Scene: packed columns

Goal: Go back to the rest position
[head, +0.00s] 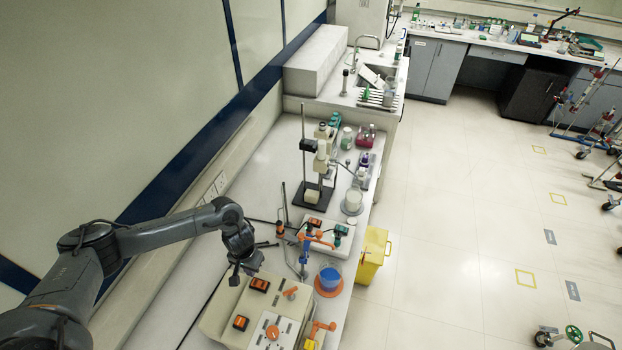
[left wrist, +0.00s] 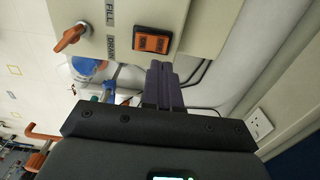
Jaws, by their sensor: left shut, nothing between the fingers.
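My left arm comes in from the left in the head view. My left gripper (head: 236,276) points down by the beige control box (head: 222,308) on the bench. In the left wrist view my left gripper's dark fingers (left wrist: 163,85) are together with nothing between them. Beside them are the control box (left wrist: 205,25), its orange-black rocker switch (left wrist: 152,41) and an orange knob (left wrist: 73,38) near the words FILL and DRAIN. The fingers seem apart from the box; the exact gap cannot be told. My right gripper is in neither view.
A clamp stand (head: 305,235), a beaker of blue liquid on an orange base (head: 329,291) and a retort stand (head: 311,195) stand on the bench right of the gripper. A yellow bin (head: 371,256) is beside the bench. The wall (head: 150,130) is close behind the arm.

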